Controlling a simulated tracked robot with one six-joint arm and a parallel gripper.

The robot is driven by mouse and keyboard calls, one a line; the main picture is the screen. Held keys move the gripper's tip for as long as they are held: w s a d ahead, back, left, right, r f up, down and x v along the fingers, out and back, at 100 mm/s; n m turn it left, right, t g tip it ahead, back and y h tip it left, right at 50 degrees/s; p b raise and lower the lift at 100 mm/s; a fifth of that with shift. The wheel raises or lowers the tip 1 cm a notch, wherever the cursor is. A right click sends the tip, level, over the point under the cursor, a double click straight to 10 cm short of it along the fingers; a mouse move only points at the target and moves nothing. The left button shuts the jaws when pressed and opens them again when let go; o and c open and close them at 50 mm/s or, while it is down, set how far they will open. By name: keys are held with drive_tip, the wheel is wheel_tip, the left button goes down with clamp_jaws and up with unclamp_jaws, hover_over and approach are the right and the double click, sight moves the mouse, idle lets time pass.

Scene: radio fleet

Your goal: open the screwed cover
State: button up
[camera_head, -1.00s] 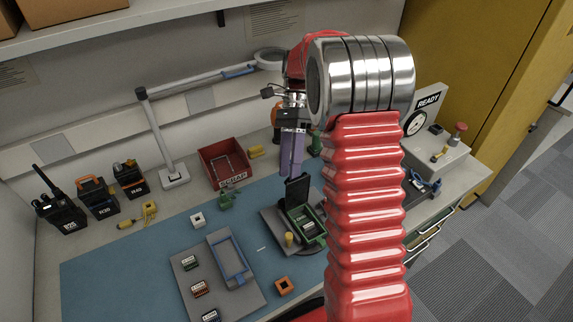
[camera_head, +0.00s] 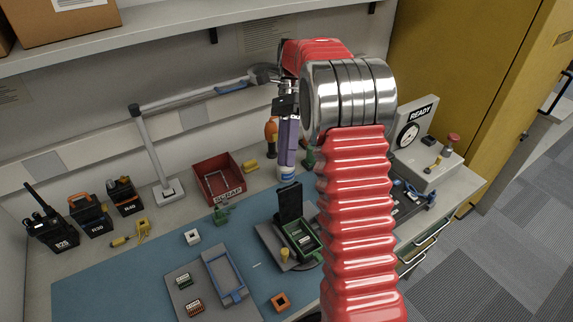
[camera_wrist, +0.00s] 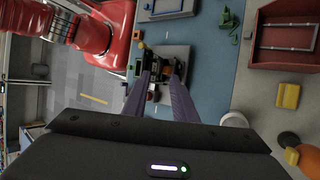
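The radio on the bench has its dark cover (camera_head: 290,202) standing up, swung open. Its green-edged body (camera_head: 302,240) lies exposed below, with a board inside. It sits on a grey plate (camera_head: 268,238) beside a yellow knob (camera_head: 284,254). My gripper (camera_head: 288,165) has purple fingers pointing down, above and behind the cover in the head view and not touching it. In the wrist view the fingers of my gripper (camera_wrist: 160,75) are apart with nothing between them. The radio shows beyond their tips, partly hidden by them.
A red scrap bin (camera_head: 233,197) stands at the back. A white round container (camera_wrist: 235,120) is near the fingers. A grey tray (camera_head: 207,288) with small chips lies at front left. Radios (camera_head: 52,230) line the left. A READY gauge stand (camera_head: 412,128) is at right.

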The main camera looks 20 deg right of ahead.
drive_tip(key=shift+w+r, duration=0.1)
drive_tip(key=shift+r, duration=0.15)
drive_tip(key=shift+c, duration=0.5)
drive_tip(key=shift+c, duration=0.8)
drive_tip(key=shift+s+a+r+n, duration=0.35)
drive_tip(key=shift+r+n, duration=0.05)
drive_tip(key=shift+r, duration=0.1)
drive_tip(key=c, duration=0.3)
drive_tip(key=s+a+r+n+t, duration=0.1)
drive_tip(key=s, duration=0.1)
drive_tip(key=s+a+r+n+t+h, duration=0.1)
drive_tip(key=a+r+n, duration=0.1)
drive_tip(key=shift+s+a+r+t+h, duration=0.15)
drive_tip(key=shift+s+r+t+h, duration=0.15)
drive_tip(key=shift+s+t, duration=0.1)
clamp_jaws()
drive_tip(key=s+a+n+t+h, duration=0.1)
drive_tip(key=s+a+n+t, duration=0.2)
drive_tip(key=s+n, duration=0.4)
drive_tip(key=s+a+n+t+h, duration=0.1)
drive_tip(key=s+a+n+t, duration=0.3)
drive_tip(key=s, duration=0.5)
drive_tip(key=shift+s+f+n+t+h, duration=0.15)
drive_tip(key=shift+f+n+t+h, duration=0.15)
drive_tip(key=shift+n+t, duration=1.15)
